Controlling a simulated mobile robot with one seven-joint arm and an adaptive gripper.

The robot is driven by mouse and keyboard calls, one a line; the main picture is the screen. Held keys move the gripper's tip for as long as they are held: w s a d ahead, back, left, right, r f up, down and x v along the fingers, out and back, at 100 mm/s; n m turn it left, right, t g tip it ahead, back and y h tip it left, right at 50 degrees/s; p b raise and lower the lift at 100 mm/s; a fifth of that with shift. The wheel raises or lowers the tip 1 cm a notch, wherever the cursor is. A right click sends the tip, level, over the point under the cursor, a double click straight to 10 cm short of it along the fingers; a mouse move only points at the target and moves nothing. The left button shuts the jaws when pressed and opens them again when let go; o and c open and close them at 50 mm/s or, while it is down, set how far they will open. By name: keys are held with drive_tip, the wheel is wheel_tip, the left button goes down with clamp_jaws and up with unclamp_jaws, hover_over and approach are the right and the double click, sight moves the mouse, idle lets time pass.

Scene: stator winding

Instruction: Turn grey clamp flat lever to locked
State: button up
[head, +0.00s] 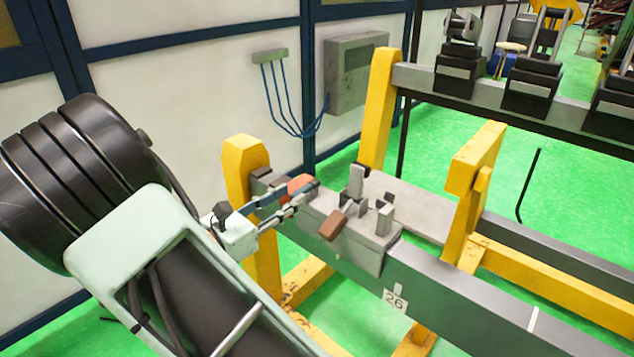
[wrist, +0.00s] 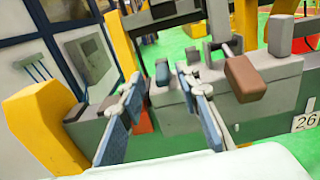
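The grey clamp (head: 355,238) sits on a dark beam and also shows in the wrist view (wrist: 275,82). A flat grey upright lever (head: 357,180) stands on its top; in the wrist view it (wrist: 218,22) is near the top edge. A brown handle (head: 334,226) sticks out from the clamp's near side and also shows in the wrist view (wrist: 245,78). An orange-red part (head: 299,184) is by my fingertips, partly hidden by a finger. My gripper (head: 303,197) is open at the clamp's left end, with its fingers (wrist: 160,80) apart. I cannot tell whether they touch anything.
A yellow post (head: 246,165) stands close to the left of my gripper. Other yellow posts (head: 378,110) (head: 472,180) rise behind and to the right. The beam bears a tag reading 26 (head: 395,299). A rack with more black fixtures (head: 530,90) is behind.

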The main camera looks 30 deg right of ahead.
sight(311, 183)
drive_tip(key=b+x, duration=0.1)
drive_tip(key=x, duration=0.8)
drive_tip(key=shift+d, duration=0.15)
drive_tip(key=shift+c, duration=0.2)
clamp_jaws()
